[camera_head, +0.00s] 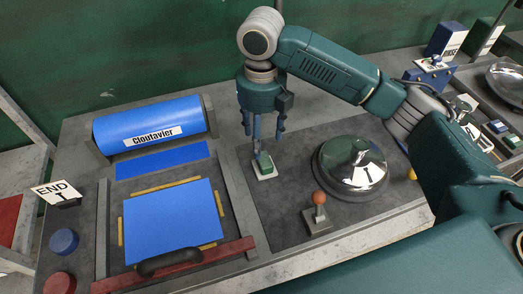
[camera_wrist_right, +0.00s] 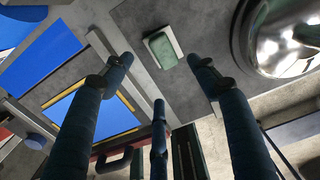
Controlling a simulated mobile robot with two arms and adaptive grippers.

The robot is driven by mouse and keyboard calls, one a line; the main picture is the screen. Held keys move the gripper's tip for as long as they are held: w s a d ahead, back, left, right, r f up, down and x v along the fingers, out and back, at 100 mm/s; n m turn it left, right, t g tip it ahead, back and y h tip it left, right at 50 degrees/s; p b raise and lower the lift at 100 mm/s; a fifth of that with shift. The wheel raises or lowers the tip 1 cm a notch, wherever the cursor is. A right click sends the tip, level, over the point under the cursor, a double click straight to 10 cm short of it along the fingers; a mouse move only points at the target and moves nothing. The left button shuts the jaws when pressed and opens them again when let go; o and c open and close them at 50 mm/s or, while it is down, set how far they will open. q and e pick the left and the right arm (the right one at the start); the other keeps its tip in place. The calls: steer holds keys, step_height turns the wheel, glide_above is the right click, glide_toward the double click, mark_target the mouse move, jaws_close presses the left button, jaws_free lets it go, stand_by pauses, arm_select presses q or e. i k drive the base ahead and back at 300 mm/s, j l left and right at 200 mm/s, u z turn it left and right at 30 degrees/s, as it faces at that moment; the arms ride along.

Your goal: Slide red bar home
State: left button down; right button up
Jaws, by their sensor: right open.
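The red bar (camera_head: 222,252) lies across the front of the frame at lower left, with a dark rounded handle (camera_head: 170,263) on it. It crosses the near edge of a blue sheet (camera_head: 172,222) with yellow edge strips, between two grey side rails (camera_head: 242,205). My right gripper (camera_head: 264,138) points down, open and empty, above a green button on a white base (camera_head: 265,165), beyond the right rail and well away from the bar. The button (camera_wrist_right: 161,47) shows past the spread fingers in the right wrist view. My left gripper is not in view.
A blue roll labelled Cloutavier (camera_head: 150,125) lies behind the sheet. An orange-knobbed lever (camera_head: 318,205) and a shiny metal dome (camera_head: 352,165) stand to the right. An END sign (camera_head: 57,191), a blue knob (camera_head: 63,241) and a red knob (camera_head: 59,284) are at left.

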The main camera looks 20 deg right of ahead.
mark_target(153, 268)
steer(key=k, duration=1.5)
